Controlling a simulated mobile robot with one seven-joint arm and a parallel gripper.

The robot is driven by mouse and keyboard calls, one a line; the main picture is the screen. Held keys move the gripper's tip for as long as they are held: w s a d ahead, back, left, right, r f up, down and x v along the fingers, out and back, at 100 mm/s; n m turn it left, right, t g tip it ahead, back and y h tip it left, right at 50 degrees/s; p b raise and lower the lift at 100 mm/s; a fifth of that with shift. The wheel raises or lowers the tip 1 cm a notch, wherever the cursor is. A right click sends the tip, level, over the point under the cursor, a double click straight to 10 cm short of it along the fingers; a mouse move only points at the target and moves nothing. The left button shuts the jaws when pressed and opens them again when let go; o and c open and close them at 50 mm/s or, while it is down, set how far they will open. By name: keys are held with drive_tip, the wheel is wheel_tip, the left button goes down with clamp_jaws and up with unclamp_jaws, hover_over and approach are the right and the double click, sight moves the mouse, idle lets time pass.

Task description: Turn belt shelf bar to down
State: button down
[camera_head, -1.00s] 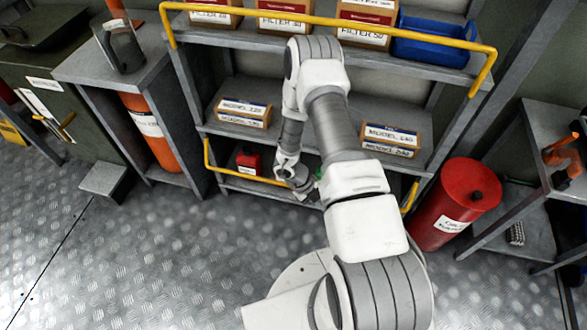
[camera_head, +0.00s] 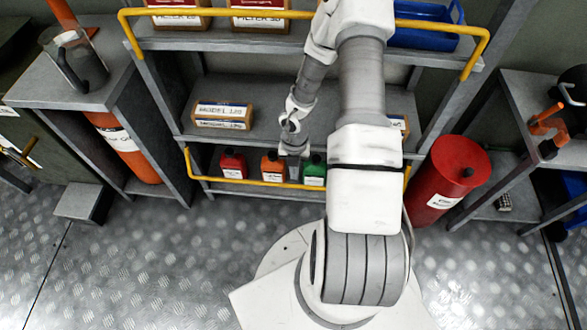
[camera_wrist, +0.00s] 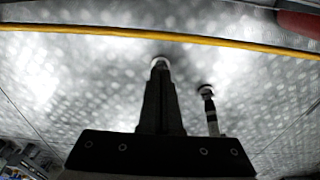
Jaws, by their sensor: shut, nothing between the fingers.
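Two yellow bars run along the front of the grey shelf rack. The upper yellow bar (camera_head: 215,14) crosses in front of the top shelf. The lower yellow bar (camera_head: 240,182) sits low, in front of the bottom shelf. I cannot tell from the labels which is the belt shelf bar. My gripper (camera_head: 294,150) is between the middle and bottom shelves, just above the lower bar in the picture. In the wrist view my gripper (camera_wrist: 160,65) is shut and empty, its tip short of a yellow bar (camera_wrist: 160,35) that crosses the frame. Contact with the bar does not show.
Red (camera_head: 232,164), orange (camera_head: 272,167) and green (camera_head: 314,170) bottles stand on the bottom shelf behind the bar. A labelled box (camera_head: 222,115) sits on the middle shelf; another is mostly hidden by my arm. A red drum (camera_head: 447,172) stands right of the rack. Floor in front is open.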

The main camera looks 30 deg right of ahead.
drive_tip(key=b, duration=0.3)
hover_over(294, 187)
drive_tip(key=s+a, duration=0.1)
drive_tip(key=s, duration=0.1)
wheel_tip(294, 187, down, 6)
drive_tip(key=w+f, duration=0.1)
drive_tip(key=w+d+f, duration=0.1)
drive_tip(key=shift+f+b, duration=0.35)
drive_tip(key=shift+b, duration=0.05)
drive_tip(key=shift+w+d+f+p, duration=0.4)
drive_tip(key=shift+w+p, duration=0.05)
drive_tip(key=shift+p, duration=0.65)
drive_tip(key=shift+w+d+f, duration=0.1)
drive_tip(key=shift+w+f, duration=0.05)
drive_tip(key=shift+f, duration=0.2)
